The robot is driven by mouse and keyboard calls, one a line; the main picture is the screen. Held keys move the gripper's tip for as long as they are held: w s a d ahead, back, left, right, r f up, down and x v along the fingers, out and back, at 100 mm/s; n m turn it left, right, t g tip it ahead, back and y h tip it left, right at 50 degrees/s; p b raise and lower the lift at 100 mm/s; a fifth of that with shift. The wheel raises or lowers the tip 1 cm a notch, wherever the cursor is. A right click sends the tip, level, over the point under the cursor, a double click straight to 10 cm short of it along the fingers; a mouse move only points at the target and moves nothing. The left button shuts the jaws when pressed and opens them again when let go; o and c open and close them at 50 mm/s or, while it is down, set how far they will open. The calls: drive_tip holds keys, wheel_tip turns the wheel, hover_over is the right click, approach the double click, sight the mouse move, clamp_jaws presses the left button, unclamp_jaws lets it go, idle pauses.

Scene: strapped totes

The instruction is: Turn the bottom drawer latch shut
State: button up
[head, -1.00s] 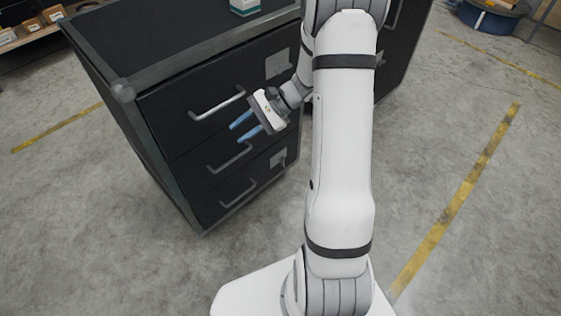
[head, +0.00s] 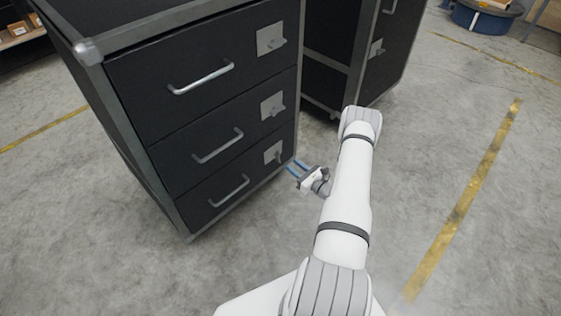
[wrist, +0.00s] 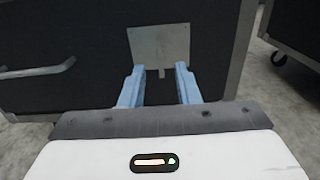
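The bottom drawer (head: 213,197) is the lowest of three black drawers in the cabinet and looks closed. Its latch is a small grey lever (head: 279,157) on a square plate (head: 270,153) at the drawer's right end. In the wrist view the plate (wrist: 158,45) is straight ahead, with the lever (wrist: 162,72) pointing down from it. My gripper (head: 293,167) is low at the cabinet's right front corner. Its two blue fingers are apart, also in the wrist view (wrist: 159,75), with the lever showing between their tips. Whether they touch it cannot be told.
The middle latch (head: 273,106) and top latch (head: 271,39) sit above on the same cabinet. A second black cabinet (head: 335,75) stands behind to the right. The concrete floor on the right (head: 425,150) is clear.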

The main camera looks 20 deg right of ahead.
sight(280, 156)
drive_tip(key=b+x, duration=0.1)
drive_tip(key=x, duration=0.5)
drive_tip(key=shift+w+b, duration=0.1)
drive_tip(key=shift+b, duration=0.25)
drive_tip(key=shift+w+a, duration=0.25)
drive_tip(key=shift+w, duration=0.3)
